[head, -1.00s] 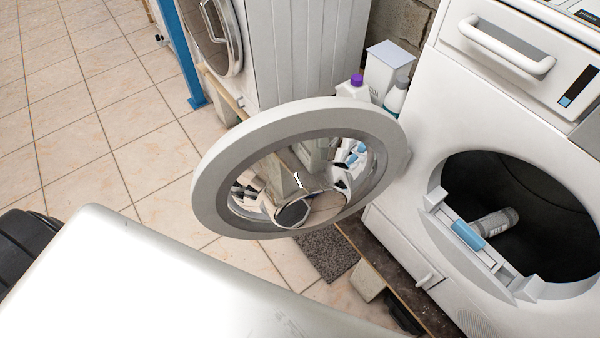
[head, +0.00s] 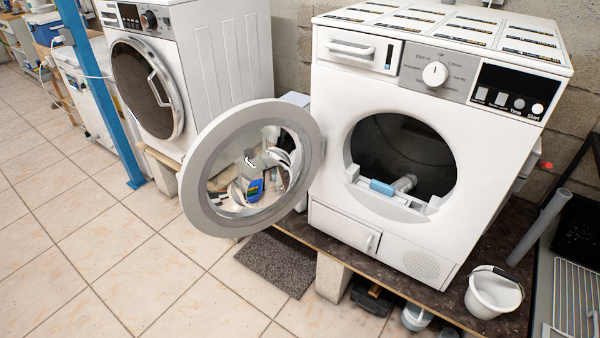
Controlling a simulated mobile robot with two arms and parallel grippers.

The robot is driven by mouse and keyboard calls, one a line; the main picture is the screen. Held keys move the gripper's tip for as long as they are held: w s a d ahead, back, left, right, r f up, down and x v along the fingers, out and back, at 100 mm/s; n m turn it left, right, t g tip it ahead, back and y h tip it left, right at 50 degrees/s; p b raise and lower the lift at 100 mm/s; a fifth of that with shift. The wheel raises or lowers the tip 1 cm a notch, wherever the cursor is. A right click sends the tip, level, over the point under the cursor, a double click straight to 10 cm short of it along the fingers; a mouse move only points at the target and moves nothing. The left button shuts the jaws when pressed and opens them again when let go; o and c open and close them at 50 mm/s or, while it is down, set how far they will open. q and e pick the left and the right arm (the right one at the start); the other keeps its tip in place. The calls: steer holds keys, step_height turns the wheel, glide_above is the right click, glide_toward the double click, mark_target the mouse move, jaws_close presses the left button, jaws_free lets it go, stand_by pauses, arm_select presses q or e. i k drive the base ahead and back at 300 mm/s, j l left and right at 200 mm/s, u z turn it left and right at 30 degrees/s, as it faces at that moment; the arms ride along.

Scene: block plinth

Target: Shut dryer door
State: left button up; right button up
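The dryer (head: 333,149) is a white machine on the dark raised board in the head view, right of the middle. Its round door (head: 200,192) has a pale grey ring and a glass centre. The door stands wide open, swung out to the left of the dark drum opening (head: 400,150). A blue-topped latch or filter part (head: 381,187) sits at the lower lip of the opening, with a pale cylinder behind it inside. Neither of my grippers is in view.
A second washer (head: 205,75) stands left behind a blue post (head: 100,90). A white bucket (head: 493,292) sits at the board's right front. A grey mat (head: 275,262) lies on the floor below the door. The tiled floor (head: 110,240) at front left is clear.

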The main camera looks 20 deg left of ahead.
mark_target(284, 119)
steer(key=j+z, duration=0.1)
steer(key=z, duration=0.3)
steer(key=j+z, duration=0.1)
steer(key=z, duration=0.3)
steer(key=j+z, duration=0.15)
steer(key=z, duration=0.25)
steer(key=j+z, duration=0.15)
steer(key=z, duration=0.25)
steer(key=j+z, duration=0.1)
steer(key=z, duration=0.3)
steer(key=k+j, duration=0.15)
steer(key=j, duration=0.3)
steer(key=k+j, duration=0.15)
steer(key=j, duration=0.3)
steer(key=k+j, duration=0.2)
steer(key=j, duration=0.3)
steer(key=k+j, duration=0.15)
steer(key=j, duration=0.3)
steer(key=k+j, duration=0.15)
steer(key=j, duration=0.3)
steer(key=k+j, duration=0.15)
steer(key=j, duration=0.35)
steer(key=k+j, duration=0.15)
steer(key=j, duration=0.3)
steer(key=k+j, duration=0.2)
steer(key=j, duration=0.25)
steer(key=i+z, duration=0.05)
